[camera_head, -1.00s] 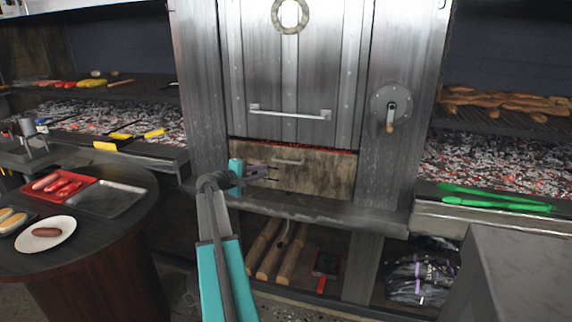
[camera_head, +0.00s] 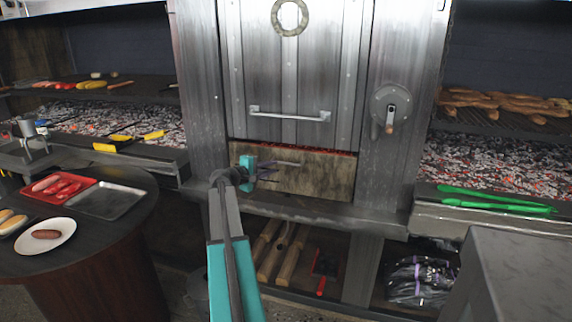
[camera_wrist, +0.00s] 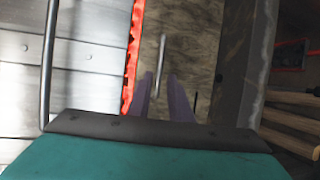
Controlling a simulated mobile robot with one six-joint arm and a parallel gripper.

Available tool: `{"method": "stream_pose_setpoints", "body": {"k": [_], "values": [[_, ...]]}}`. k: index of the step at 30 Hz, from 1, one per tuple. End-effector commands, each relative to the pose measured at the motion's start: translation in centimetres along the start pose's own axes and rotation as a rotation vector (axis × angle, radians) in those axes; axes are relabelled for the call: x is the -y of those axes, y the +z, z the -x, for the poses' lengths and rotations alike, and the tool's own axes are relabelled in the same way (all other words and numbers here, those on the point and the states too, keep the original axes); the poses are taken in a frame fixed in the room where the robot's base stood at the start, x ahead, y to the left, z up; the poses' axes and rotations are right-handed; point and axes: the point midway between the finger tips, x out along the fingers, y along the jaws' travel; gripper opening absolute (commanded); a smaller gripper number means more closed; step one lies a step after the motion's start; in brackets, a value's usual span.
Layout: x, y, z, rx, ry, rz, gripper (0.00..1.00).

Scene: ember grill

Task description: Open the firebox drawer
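The firebox drawer (camera_head: 322,177) has a worn brownish front below the big metal door, and it looks shut, with glowing embers along its top edge. Its thin metal handle (camera_head: 288,163) is partly hidden by my gripper (camera_head: 270,171). In the wrist view the handle (camera_wrist: 160,62) runs lengthwise on the drawer front (camera_wrist: 190,50). My gripper (camera_wrist: 163,85) is open there, its two purple fingers pointing at the drawer front. The near end of the handle lies between the fingers in the picture. I cannot tell whether they touch it.
The metal door's handle (camera_head: 290,115) is above the drawer. A ledge (camera_head: 300,208) runs below it, over logs (camera_head: 270,262) on a lower shelf. A crank (camera_head: 390,117) is on the right. A round table (camera_head: 120,232) with trays stands at left, a grey block (camera_head: 515,275) at right.

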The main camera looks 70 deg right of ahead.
Motion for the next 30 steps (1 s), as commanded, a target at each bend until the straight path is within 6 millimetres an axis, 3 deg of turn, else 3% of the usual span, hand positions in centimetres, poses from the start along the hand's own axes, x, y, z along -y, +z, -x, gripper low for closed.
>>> {"method": "stream_pose_setpoints", "body": {"k": [18,30], "values": [[-0.1,-0.1,-8.2,0.0,0.0,0.0,0.18],[0.0,-0.1,-9.6,-0.002,0.0,0.0,0.18]]}}
